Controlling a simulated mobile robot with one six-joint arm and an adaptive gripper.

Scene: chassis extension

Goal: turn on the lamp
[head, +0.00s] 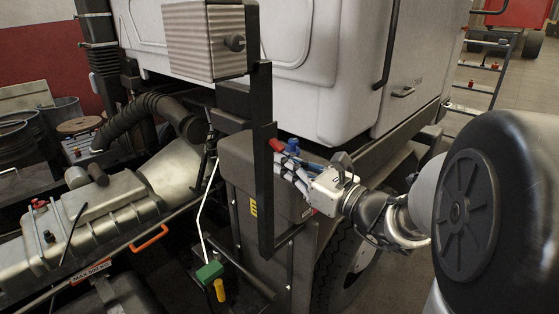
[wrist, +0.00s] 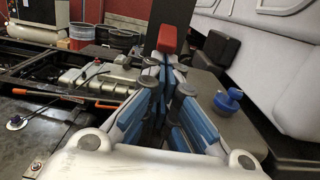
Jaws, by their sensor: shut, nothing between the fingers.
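No thing in view is clearly a lamp. A ribbed box (head: 190,45) with a dark round knob (head: 235,43) on its side is fixed at the top of a black bracket in the head view. My gripper (head: 280,168) is beside the bracket's upright, well below that box. Its blue-padded fingers are shut and empty in the wrist view (wrist: 167,72). A small red block (wrist: 168,40) stands just beyond the fingertips, and it shows near them in the head view (head: 276,145). I cannot tell whether they touch it.
A blue cap (wrist: 229,99) sits on the dark tank right of my fingers. The black bracket (head: 264,190) stands close to my gripper. The white truck cab (head: 320,80) is behind. A green-and-yellow fitting (head: 209,272) and an orange handle (head: 150,238) are lower left.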

